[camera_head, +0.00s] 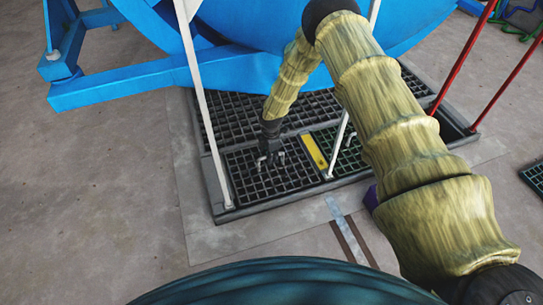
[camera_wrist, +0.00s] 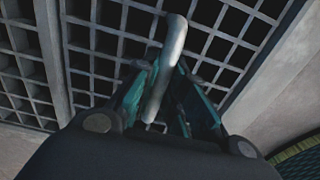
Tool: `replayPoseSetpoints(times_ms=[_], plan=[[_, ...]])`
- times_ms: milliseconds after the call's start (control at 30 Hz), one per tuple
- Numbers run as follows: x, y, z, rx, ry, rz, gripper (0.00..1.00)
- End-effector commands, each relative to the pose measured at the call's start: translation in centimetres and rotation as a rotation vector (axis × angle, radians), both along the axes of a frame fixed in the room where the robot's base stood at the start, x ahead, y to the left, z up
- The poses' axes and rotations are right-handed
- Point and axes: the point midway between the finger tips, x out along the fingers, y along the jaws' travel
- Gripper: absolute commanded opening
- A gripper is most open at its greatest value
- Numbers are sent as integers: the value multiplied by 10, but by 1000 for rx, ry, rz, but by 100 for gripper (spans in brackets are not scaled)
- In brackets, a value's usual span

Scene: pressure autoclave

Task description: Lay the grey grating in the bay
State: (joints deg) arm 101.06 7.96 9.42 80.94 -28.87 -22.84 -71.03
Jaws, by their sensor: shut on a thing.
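The grey grating (camera_head: 265,182) is a dark square mesh in the front left part of the floor frame (camera_head: 285,200). It looks level there; I cannot tell whether it is fully seated or just above its support. My gripper (camera_head: 270,158) points down over its far part and is shut on its light grey handle. In the wrist view the handle (camera_wrist: 172,50) stands between the teal fingers of my gripper (camera_wrist: 165,95). The mesh (camera_wrist: 225,48) fills much of the background, with pale bars along its sides. The lower end of the handle is partly hidden by the fingers.
A yellow strip (camera_head: 314,152) and a greenish grating (camera_head: 345,155) lie to the right. White posts (camera_head: 205,110) and red posts (camera_head: 508,82) rise around the frame. The blue vessel (camera_head: 240,55) stands behind. Another grating (camera_head: 536,176) lies far right. The front floor is mostly clear.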

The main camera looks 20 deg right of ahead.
Motion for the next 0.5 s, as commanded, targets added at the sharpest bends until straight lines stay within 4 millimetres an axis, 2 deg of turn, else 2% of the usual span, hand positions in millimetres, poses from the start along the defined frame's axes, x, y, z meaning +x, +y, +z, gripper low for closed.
replayPoseSetpoints(times_ms=[167,200,333,500], plan=[[1,0,-2,0,-2,0,0],[1,0,-2,0,-2,0,15],[1,0,-2,0,-2,0,38],[0,0,-2,0,-1,0,38]])
